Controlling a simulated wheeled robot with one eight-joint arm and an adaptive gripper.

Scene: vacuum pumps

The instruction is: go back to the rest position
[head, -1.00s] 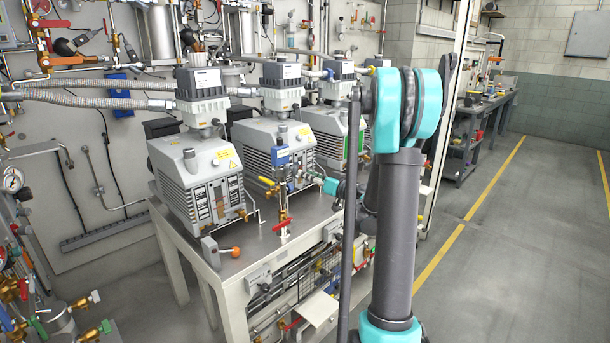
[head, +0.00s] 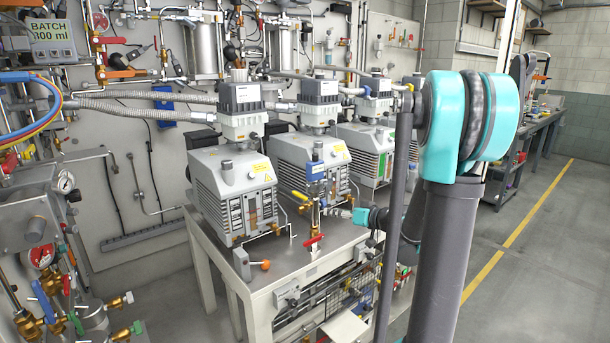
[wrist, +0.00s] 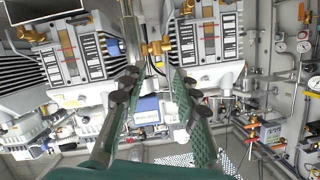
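My arm (head: 445,230) rises at the right of the head view, with its large teal elbow joint near the top. My gripper shows in the wrist view (wrist: 155,85), its two green-padded fingers spread well apart. I see nothing held between them; a blue part shows behind the gap. In the head view the far part of my arm reaches back behind the upright link toward the pump bench (head: 330,258), near the valve with the blue body (head: 316,171) and red handle.
Gauges and brass valves (head: 62,182) crowd the left side. Open floor (head: 535,240) with a yellow line lies at the right, before a far workbench (head: 505,155).

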